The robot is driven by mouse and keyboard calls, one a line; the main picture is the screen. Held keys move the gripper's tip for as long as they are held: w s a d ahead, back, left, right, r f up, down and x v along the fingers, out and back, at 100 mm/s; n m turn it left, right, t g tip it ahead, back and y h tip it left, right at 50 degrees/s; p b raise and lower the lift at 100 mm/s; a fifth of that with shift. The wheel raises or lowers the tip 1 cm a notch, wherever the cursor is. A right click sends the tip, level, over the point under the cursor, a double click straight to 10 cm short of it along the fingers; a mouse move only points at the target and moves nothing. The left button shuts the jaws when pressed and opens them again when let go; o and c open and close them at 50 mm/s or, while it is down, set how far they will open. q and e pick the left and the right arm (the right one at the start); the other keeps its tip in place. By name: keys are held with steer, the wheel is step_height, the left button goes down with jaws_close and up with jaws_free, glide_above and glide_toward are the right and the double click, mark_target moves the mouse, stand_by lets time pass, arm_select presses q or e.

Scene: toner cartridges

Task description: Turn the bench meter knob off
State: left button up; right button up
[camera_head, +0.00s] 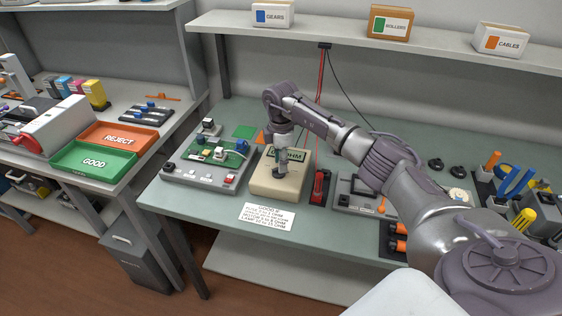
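The bench meter (265,187) is a beige box with a dark display reading partly "OHM", standing on the green bench top near the middle. My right arm reaches in from the right, and my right gripper (279,166) points down over the meter's front face. Its fingertips are at or just above the face, where the knob would be; the knob is hidden or too small to make out. I cannot tell whether the fingers touch it or how far apart they are. The gripper covers part of the display. My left gripper is not in view.
A grey test board (207,170) with a green circuit board stands left of the meter. Red probes (319,187) stand close on its right, with cables hanging from above. A white printed card (267,216) lies in front. Green GOOD (92,161) and orange REJECT (117,138) trays lie left.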

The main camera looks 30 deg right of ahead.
steer(key=shift+f, duration=0.7)
jaws_close()
